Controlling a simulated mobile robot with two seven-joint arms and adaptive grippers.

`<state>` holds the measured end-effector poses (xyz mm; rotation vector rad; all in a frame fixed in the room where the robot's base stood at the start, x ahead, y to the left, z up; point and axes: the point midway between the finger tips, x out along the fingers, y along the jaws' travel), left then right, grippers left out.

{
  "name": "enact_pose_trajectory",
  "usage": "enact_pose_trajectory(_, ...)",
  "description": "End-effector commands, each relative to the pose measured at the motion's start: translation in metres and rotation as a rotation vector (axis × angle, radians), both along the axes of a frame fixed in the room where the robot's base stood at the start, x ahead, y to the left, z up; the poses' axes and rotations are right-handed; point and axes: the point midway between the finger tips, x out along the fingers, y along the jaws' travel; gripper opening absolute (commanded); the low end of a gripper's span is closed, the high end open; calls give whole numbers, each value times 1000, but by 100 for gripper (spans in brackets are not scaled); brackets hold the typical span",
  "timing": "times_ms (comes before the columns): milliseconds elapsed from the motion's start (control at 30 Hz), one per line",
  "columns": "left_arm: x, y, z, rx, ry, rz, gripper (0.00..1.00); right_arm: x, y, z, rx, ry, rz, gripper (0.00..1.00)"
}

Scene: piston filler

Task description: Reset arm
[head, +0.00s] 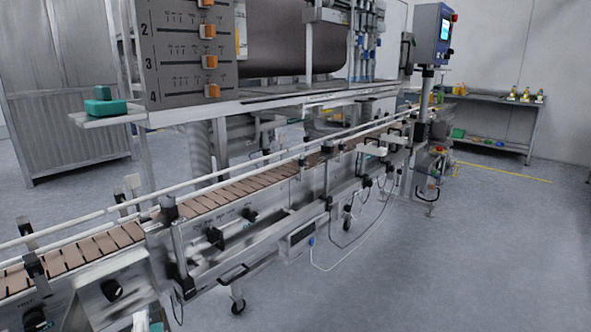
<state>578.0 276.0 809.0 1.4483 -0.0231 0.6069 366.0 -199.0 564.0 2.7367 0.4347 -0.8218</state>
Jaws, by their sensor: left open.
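Only a small part of my left gripper (148,322) shows, at the bottom edge of the head view, left of the middle. It is open, and I see nothing held in it. It is in front of the conveyor's near side panel; I cannot tell how far apart they are. The rest of the left arm is out of frame. My right gripper and arm are not in view.
A long conveyor (225,190) with guide rails runs from lower left to the back right. A panel with orange knobs (190,50) stands above it. A teal object (105,107) rests on a small shelf. A workbench (500,105) stands behind. The right floor is clear.

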Motion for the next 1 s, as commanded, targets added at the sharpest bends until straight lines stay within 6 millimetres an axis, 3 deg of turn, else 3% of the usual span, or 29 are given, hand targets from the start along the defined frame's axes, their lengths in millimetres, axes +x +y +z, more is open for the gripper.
enact_pose_trajectory(167, -37, -64, -41, 586, 225, -165, 43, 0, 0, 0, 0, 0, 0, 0)
enact_pose_trajectory(333, -90, -104, -117, 1131, 453, -335, 43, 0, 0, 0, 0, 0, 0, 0)
enact_pose_trajectory(500, -147, -105, -186, 1552, 640, -479, 43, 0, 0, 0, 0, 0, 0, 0)
enact_pose_trajectory(700, -209, -79, -241, 1922, 812, -616, 43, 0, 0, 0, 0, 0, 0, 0)
enact_pose_trajectory(733, -219, -74, -248, 1973, 836, -635, 43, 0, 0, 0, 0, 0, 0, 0)
enact_pose_trajectory(767, -211, -74, -235, 1971, 822, -612, 43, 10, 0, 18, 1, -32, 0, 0)
enact_pose_trajectory(1000, -200, -75, -197, 1946, 803, -570, 43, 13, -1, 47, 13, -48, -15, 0)
